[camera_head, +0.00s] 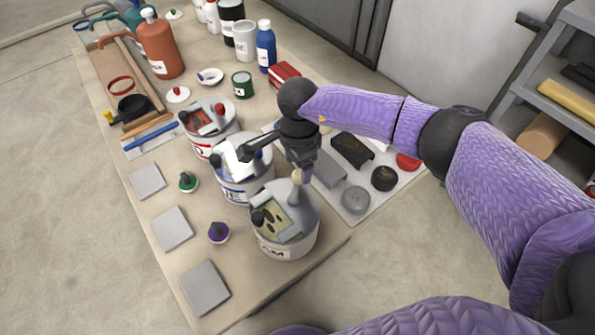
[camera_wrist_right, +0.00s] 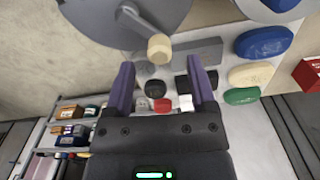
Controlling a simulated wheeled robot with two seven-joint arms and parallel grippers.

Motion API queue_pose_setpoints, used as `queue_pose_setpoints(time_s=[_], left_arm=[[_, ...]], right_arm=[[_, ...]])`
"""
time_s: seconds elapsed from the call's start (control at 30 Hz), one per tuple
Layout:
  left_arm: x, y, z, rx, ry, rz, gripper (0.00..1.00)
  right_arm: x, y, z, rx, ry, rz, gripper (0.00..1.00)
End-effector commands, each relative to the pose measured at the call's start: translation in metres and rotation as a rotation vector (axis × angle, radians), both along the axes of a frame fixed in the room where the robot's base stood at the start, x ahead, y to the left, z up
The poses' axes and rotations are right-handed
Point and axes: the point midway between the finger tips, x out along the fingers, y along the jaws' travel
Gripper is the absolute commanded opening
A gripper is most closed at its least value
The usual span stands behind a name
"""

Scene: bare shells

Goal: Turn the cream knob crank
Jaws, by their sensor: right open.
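The cream knob (camera_head: 297,175) tops a grey crank on the nearest can (camera_head: 284,246), whose label ends in "AM". My right gripper (camera_wrist_right: 160,68) is open. In the right wrist view the cream knob (camera_wrist_right: 159,49) lies just beyond its fingertips, between their lines. The grey crank arm (camera_wrist_right: 138,22) runs from it to the round grey lid. I see no contact. In the head view my right gripper hangs above the can and its fingers partly hide behind its dark body. My left gripper is not in view.
The can with blue lettering (camera_head: 240,191) and the can with red lettering (camera_head: 196,143) stand in a row behind. A pale board (camera_head: 357,216) with dark and grey lids lies to the right. Grey square plates (camera_head: 206,287) and small knobs line the left table side.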

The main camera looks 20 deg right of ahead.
Motion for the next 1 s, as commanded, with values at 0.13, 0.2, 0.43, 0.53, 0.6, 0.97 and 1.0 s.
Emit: queue_pose_setpoints(time_s=[0.13, 0.2, 0.43, 0.53, 0.6, 0.97, 1.0], left_arm=[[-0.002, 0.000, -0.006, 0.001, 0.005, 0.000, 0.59], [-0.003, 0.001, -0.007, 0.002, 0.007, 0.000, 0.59], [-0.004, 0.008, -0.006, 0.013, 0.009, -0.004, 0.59], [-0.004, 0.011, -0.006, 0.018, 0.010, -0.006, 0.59], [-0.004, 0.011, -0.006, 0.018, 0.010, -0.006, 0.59], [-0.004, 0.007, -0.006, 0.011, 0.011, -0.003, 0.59], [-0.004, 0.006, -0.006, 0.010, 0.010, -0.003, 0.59]], right_arm=[[0.000, 0.000, -0.023, 0.001, 0.002, -0.003, 0.71], [0.000, 0.000, -0.027, 0.000, 0.002, -0.002, 0.71], [0.000, 0.000, -0.027, 0.000, 0.001, -0.003, 0.71], [0.000, 0.000, -0.027, 0.001, 0.002, -0.003, 0.52], [0.000, 0.000, -0.027, 0.001, 0.002, -0.004, 0.38], [0.000, -0.001, -0.026, 0.001, 0.002, -0.005, 0.00], [0.000, -0.001, -0.026, 0.001, 0.002, -0.008, 0.00]])
